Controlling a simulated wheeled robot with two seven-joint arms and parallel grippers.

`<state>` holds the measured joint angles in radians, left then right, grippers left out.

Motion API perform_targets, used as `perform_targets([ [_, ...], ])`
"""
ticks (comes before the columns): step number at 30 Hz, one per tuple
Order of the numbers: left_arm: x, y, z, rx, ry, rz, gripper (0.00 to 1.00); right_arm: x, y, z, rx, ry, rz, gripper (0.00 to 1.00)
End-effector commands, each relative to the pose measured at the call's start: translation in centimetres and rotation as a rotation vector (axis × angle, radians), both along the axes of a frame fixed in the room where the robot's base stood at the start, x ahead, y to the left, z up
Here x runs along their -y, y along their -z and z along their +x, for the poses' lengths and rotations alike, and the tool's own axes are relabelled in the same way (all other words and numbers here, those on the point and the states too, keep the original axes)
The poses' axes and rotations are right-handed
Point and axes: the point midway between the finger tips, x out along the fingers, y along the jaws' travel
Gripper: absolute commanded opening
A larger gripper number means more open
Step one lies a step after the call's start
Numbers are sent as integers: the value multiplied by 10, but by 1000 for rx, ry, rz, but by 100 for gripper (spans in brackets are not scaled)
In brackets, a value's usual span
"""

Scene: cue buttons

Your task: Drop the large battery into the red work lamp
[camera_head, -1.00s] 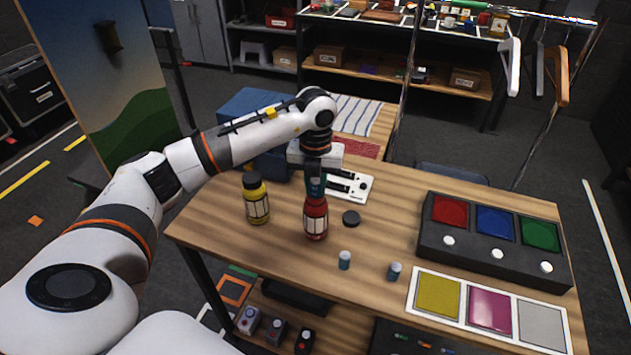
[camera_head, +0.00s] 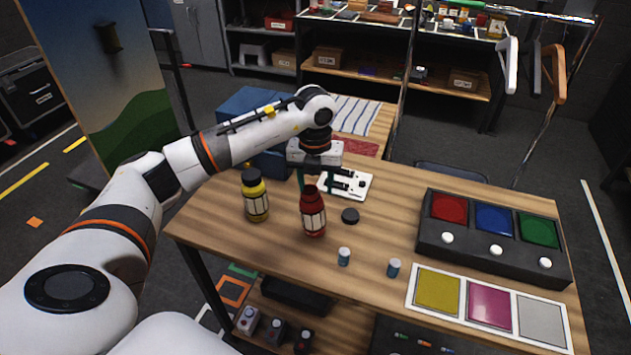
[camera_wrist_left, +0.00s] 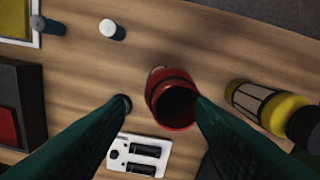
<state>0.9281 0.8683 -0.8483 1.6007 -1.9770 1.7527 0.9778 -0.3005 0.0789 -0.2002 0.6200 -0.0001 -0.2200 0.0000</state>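The red work lamp (camera_head: 313,215) stands upright and uncapped on the wooden table; its dark open mouth shows in the left wrist view (camera_wrist_left: 176,105). My left gripper (camera_head: 314,187) is open above the lamp, with nothing visible between its fingers. In the wrist view the fingers (camera_wrist_left: 160,102) spread to either side of the mouth. The lamp's inside is too dark to tell what it holds. A white holder (camera_head: 347,184) with two black cylinders lies behind the lamp. My right gripper is not in view.
A yellow capped lamp (camera_head: 255,196) stands left of the red one. A black cap (camera_head: 350,216) lies to its right. A dark button box (camera_head: 430,242) and a panel of coloured squares (camera_head: 465,303) occupy the table's right side. A blue box (camera_head: 245,105) is behind.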

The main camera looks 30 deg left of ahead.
Motion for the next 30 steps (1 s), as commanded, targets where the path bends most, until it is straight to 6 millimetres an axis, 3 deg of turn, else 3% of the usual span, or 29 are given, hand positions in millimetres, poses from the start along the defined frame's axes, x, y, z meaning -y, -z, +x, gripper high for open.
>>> perform_targets([
  [1, 2, 15, -6, -29, 4, 1, 48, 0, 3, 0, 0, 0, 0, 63],
  [5, 2, 8, -6, -26, 3, 0, 48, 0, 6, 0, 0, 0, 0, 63],
  [8, 2, -8, -6, -20, 5, 2, 48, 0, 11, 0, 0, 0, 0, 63],
  [21, 5, -108, -9, 6, 2, 6, 48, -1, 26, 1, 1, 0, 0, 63],
  [30, 5, -125, -10, 7, 0, 4, 48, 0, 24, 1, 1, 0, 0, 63],
])
